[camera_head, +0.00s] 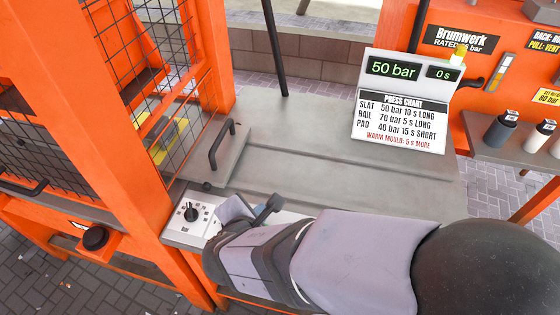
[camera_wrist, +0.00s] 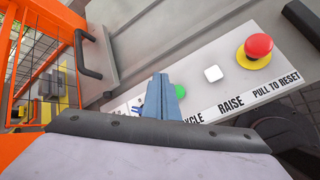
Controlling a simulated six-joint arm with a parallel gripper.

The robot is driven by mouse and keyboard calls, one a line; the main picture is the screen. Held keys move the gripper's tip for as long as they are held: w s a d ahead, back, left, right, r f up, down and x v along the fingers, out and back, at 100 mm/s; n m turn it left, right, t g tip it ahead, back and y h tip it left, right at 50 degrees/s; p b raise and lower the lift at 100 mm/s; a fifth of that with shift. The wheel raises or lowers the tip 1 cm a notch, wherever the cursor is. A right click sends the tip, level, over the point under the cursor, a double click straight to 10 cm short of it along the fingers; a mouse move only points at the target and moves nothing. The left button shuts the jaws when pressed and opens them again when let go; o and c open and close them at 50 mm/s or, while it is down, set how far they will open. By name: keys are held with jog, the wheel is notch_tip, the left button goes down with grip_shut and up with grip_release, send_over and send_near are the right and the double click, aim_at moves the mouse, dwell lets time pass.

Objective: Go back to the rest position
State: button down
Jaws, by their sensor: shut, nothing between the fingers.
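My gripper (camera_head: 236,208) is at the front edge of the grey bench, just right of a white dial panel (camera_head: 203,214) with a black knob (camera_head: 191,214). In the wrist view its blue-grey fingers (camera_wrist: 161,82) are together and empty. They are over the white button panel (camera_wrist: 225,90), close to a green button (camera_wrist: 180,91); whether they touch the panel I cannot tell. My arm reaches in from the lower right in the head view and hides most of the button panel.
An orange press frame with a mesh guard (camera_head: 160,60) stands left. A display with a press chart (camera_head: 403,100) stands at the back right. A white button (camera_wrist: 213,74) and red stop button (camera_wrist: 258,46) are nearby. The bench middle is clear.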

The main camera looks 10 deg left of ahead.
jog(key=s+d+f+m+g+h+p, duration=0.1)
jog(key=s+d+f+m+g, duration=0.25)
jog(key=s+d+m, duration=0.2)
jog(key=s+d+f+m+g+h, duration=0.2)
jog(key=s+d+f+m+g, duration=0.1)
jog(key=s+d+m+g, duration=0.25)
jog(key=w+d+r+m+y+p, duration=0.1)
jog(key=w+d+r+m+p, duration=0.2)
jog(key=d+m, duration=0.5)
jog(key=w+d+r+m+y+p, duration=0.1)
jog(key=w+d+r+m+p, duration=0.2)
jog(key=d+m, duration=0.6)
jog(key=shift+w+d+r+p, duration=0.15)
jog(key=shift+d+r+p, duration=0.4)
jog(key=shift+r, duration=0.6)
dwell(4.0)
